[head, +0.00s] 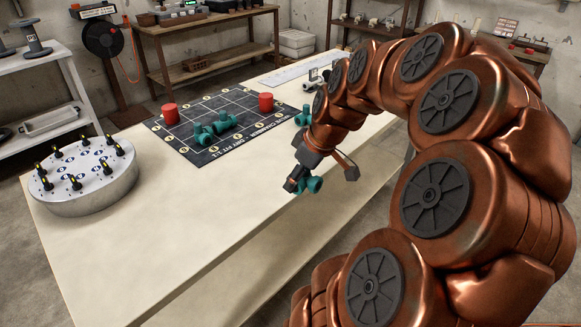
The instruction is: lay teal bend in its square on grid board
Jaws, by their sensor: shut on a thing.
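My gripper (297,183) is above the table's right edge in the head view, shut on a teal bend (314,184). The bend is partly hidden by the fingers. The dark grid board (187,136) with white lines lies flat on the table, up and to the left of my gripper. On the board are teal pipe pieces (213,129) near its middle and two red cylinders, one at the left (170,114) and one at the back right (266,102). Another teal piece (301,116) stands at the board's right side, partly hidden by my arm.
A round metal drum (92,192) with several black-and-yellow pegs stands at the table's left. A pale strip (293,72) and grey metal fittings (318,80) lie at the far end. The cream table's (160,245) front part is clear. My arm covers the right side.

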